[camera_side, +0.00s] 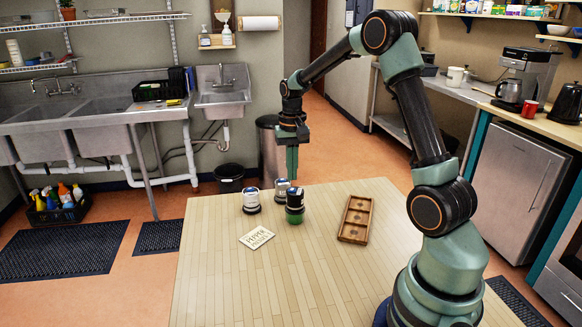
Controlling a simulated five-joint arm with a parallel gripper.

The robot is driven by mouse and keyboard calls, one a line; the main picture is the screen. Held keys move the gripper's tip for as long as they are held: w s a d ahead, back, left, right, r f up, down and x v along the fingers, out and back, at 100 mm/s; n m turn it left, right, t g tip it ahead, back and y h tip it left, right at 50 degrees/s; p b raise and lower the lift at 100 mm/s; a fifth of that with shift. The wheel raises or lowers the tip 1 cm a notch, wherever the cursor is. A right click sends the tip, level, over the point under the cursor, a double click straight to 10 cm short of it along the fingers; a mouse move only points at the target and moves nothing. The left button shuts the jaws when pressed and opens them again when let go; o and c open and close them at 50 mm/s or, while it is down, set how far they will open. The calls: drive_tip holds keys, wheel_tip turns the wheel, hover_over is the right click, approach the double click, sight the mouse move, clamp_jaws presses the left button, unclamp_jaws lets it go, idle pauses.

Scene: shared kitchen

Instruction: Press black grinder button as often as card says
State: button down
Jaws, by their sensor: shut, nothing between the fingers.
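A dark grinder (295,206) with a green lower part stands upright on the wooden table. A pale grinder (281,190) with a dark band stands just behind it, partly hidden. Another white-and-dark grinder (251,203) stands to the left. The buttons are too small to make out. A cream card (257,237) lies flat in front of them; its top line seems to read "PEPPER", and the lower line is not clearly legible. My gripper (292,172) points down, shut and empty. In the picture it is just above the dark grinder, apparently apart from it; the depth is uncertain.
A brown wooden tray (343,238) with compartments lies right of the grinders. The front of the table (240,290) is clear. Sinks (95,125) stand at the back left, and a counter with a coffee maker (522,75) at the right.

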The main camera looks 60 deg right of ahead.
sight(292, 190)
drive_tip(key=shift+f, duration=1.45)
drive_tip(key=shift+s+f, duration=0.1)
drive_tip(key=shift+f, duration=0.9)
wheel_tip(292, 190, up, 16)
drive_tip(key=shift+w+f, duration=0.25)
drive_tip(key=shift+w, duration=0.15)
